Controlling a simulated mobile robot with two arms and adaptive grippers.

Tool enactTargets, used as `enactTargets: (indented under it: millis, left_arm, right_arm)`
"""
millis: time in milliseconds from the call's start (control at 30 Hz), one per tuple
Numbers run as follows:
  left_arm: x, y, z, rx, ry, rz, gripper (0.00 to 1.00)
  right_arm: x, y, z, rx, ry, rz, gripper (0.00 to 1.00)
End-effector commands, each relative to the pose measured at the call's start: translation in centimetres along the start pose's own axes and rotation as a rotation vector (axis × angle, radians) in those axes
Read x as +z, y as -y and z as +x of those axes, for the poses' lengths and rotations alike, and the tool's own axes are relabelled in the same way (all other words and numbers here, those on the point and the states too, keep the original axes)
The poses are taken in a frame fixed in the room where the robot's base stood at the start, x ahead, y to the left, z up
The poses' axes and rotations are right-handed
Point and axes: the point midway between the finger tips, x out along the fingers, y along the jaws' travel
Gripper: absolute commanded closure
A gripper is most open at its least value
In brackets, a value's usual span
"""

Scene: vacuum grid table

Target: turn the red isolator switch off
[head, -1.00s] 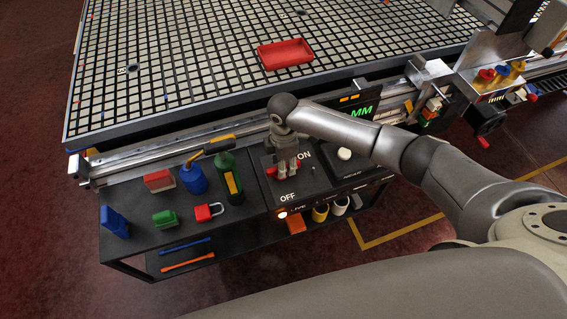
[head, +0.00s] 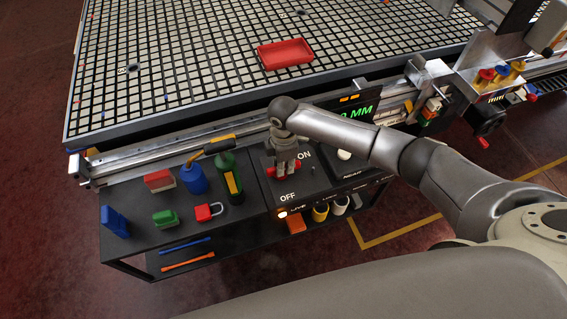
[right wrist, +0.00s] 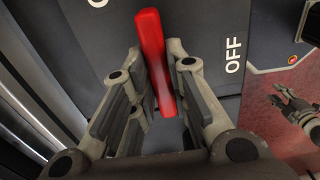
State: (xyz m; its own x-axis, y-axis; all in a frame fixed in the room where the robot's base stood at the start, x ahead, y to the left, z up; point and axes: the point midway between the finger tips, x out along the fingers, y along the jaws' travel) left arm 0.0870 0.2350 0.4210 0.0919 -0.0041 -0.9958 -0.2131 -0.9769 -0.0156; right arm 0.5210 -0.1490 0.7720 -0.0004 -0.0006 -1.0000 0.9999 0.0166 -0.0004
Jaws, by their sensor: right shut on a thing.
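The red isolator switch handle (head: 297,167) sits on the dark panel, between the ON and OFF markings. My right gripper (head: 285,168) reaches down over it and hides much of it. In the right wrist view the red handle (right wrist: 151,50) stands between the two fingers of my right gripper (right wrist: 166,75), which is shut on it. The OFF marking is to the right of the handle there. My left gripper (right wrist: 284,94) shows small at the right edge of the right wrist view, with its fingertips apart and empty; it is outside the head view.
A white round button (head: 344,155) is to the right. The grid table (head: 200,60) with a red tray (head: 284,54) lies behind.

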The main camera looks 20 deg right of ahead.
Motion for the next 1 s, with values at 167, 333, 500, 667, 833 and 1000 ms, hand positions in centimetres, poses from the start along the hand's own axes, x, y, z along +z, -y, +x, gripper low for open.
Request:
enactTargets:
  millis: [167,333,500,667,833,1000]
  left_arm:
    - [-0.1,0.0,-1.2,0.000,0.000,0.000,0.60]
    - [-0.2,0.0,-2.8,0.000,0.000,0.000,0.60]
    - [-0.4,0.1,-4.5,0.000,0.001,0.000,0.60]
    - [-0.5,0.1,-6.0,0.000,0.001,0.000,0.60]
    - [-0.6,0.1,-7.5,0.000,0.001,0.000,0.60]
    - [-0.8,0.1,-8.8,0.000,0.001,0.000,0.60]
  right_arm:
    - [0.0,0.1,-0.3,-0.002,0.000,0.066,1.00]
    - [-0.1,0.2,-0.5,-0.002,-0.002,0.185,1.00]
    - [-0.2,0.4,-0.5,-0.004,-0.002,0.340,1.00]
    - [-0.2,0.6,-0.5,-0.004,-0.001,0.492,1.00]
    - [-0.3,0.7,-0.5,-0.003,-0.002,0.655,1.00]
    - [-0.4,0.8,-0.4,-0.004,-0.001,0.817,1.00]
